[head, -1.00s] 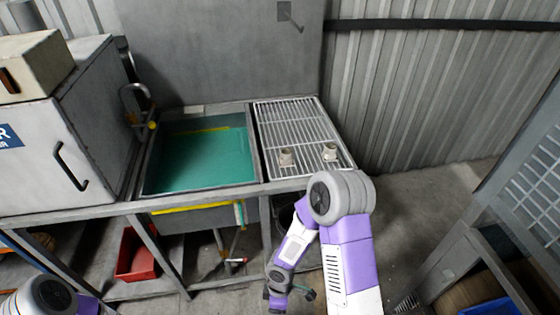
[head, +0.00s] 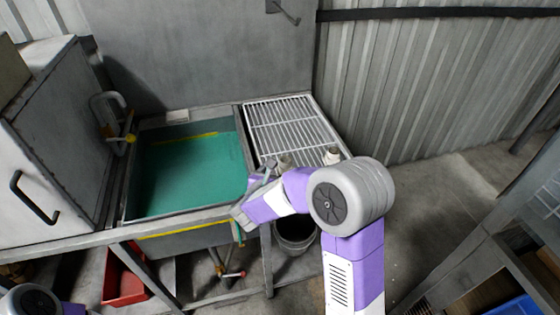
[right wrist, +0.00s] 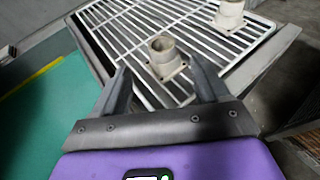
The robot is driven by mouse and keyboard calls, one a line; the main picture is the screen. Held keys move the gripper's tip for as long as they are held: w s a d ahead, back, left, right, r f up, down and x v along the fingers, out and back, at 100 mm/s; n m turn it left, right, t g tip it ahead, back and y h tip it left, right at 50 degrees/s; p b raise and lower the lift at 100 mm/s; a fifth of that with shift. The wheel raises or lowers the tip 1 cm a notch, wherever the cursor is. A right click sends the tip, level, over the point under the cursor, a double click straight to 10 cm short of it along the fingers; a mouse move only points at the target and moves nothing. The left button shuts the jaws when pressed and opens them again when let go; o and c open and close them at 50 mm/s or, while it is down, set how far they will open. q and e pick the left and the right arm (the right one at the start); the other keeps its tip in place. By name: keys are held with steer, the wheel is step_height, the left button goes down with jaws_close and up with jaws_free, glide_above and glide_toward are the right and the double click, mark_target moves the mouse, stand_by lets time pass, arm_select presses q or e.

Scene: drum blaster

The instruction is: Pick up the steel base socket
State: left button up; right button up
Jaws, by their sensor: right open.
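Two similar pale metal sockets with square flanged bases stand upright on the white wire rack. The nearer one (right wrist: 165,60) shows in the right wrist view between and beyond my finger tips; in the head view it (head: 285,160) is partly hidden by my right arm. The other socket (right wrist: 229,14) stands farther right on the rack, and also shows in the head view (head: 332,156). My right gripper (head: 262,172) is open and empty at the rack's front left corner, short of the nearer socket. My left gripper is out of view.
The wire rack (head: 290,122) lies right of a sink basin (head: 190,170) with a green floor. A tap (head: 125,135) stands at the sink's left. A grey bucket (head: 296,232) is below the rack, and a red bin (head: 124,280) is under the bench.

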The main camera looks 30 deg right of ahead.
mark_target(285, 159)
steer(key=x, duration=0.3)
steer(key=b+x, duration=0.1)
steer(key=x, duration=0.2)
steer(key=shift+w+d+r, duration=0.1)
steer(key=shift+d, duration=0.35)
steer(key=shift+r, duration=0.15)
jaws_close()
